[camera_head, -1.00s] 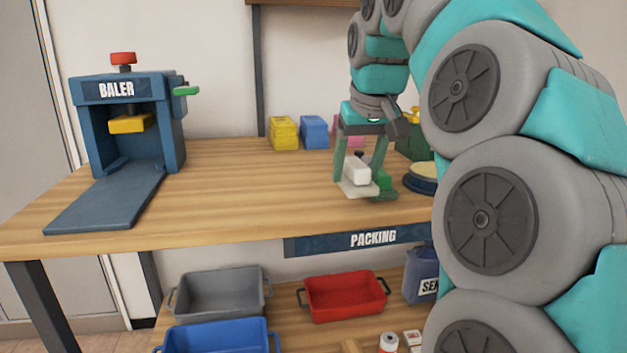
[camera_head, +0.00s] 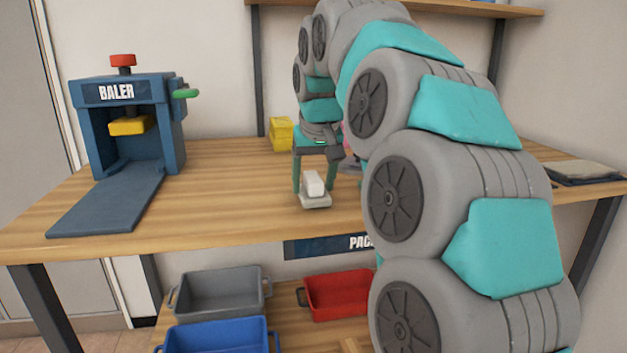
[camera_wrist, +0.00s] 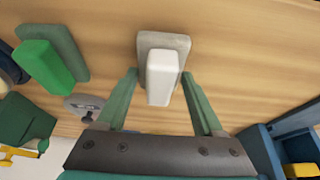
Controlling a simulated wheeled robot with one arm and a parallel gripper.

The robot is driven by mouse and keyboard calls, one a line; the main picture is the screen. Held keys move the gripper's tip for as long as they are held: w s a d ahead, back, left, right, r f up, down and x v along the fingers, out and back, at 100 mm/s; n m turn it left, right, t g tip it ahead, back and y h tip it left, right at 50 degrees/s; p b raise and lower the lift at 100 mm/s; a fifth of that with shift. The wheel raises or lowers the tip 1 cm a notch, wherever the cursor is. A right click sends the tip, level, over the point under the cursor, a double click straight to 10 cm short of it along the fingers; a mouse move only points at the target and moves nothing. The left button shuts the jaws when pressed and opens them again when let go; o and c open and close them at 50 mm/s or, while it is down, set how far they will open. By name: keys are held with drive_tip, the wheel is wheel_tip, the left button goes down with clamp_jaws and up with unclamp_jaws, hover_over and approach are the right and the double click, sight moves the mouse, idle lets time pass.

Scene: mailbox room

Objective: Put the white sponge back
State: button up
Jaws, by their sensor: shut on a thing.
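The white sponge (camera_head: 314,184) is a small white block on a pale grey base (camera_head: 315,202). My gripper (camera_head: 313,188) is shut on it, one finger on each side, over the front middle of the packing table (camera_head: 230,190). In the wrist view the white sponge (camera_wrist: 162,80) stands out from its grey base (camera_wrist: 178,42), between the two fingers of my gripper (camera_wrist: 160,74). I cannot tell whether the base touches the table.
A green block (camera_wrist: 42,66) on a darker green base lies left in the wrist view, near a grey piece (camera_wrist: 84,107). The blue baler (camera_head: 90,130) stands at left with its plate down. Yellow blocks (camera_head: 280,134) are at the back. The table between baler and gripper is clear.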

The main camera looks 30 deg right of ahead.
drive_tip(key=shift+f, duration=0.15)
drive_tip(key=shift+f, duration=0.15)
drive_tip(key=o, duration=1.3)
drive_tip(key=v, duration=1.2)
drive_tip(key=shift+r+p, duration=0.25)
drive_tip(key=shift+p, duration=0.2)
drive_tip(key=shift+f, duration=0.1)
drive_tip(key=s+a+f+n+g, duration=0.1)
drive_tip(key=s+a+f+g, duration=0.1)
drive_tip(key=s+a+f, duration=0.5)
drive_tip(key=s+a+f+n+g, duration=0.1)
drive_tip(key=s+a+f+n, duration=0.2)
drive_tip(key=f, duration=0.8)
drive_tip(key=s+a+f+g+y, duration=0.1)
drive_tip(key=s+a+f+g, duration=0.2)
drive_tip(key=s+f, duration=1.5)
drive_tip(key=shift+s+a+m, duration=0.25)
drive_tip(key=shift+a+m, duration=0.15)
